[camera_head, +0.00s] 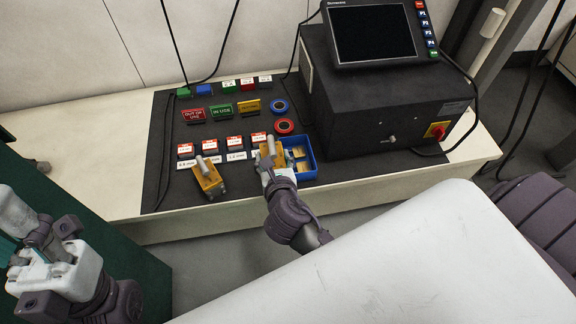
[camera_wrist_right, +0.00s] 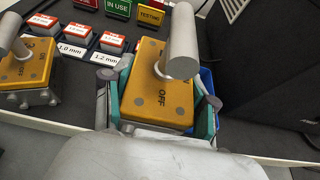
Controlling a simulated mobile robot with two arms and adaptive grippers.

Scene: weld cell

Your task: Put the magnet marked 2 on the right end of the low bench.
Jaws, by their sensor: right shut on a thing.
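My right gripper (camera_head: 270,168) is shut on a yellow block magnet (camera_head: 264,160) with a grey cylinder handle, at the left side of a blue tray. My left gripper (camera_head: 45,250) is at lower left, away from the magnets.
A black mat (camera_head: 165,130) carries red-and-white boxes, size labels, coloured signs and two tape rolls. The blue tray (camera_head: 315,168) holds brass-coloured pieces. A large dark machine (camera_head: 370,120) with a screen and red switch fills the back right; its cable runs onto the bench.

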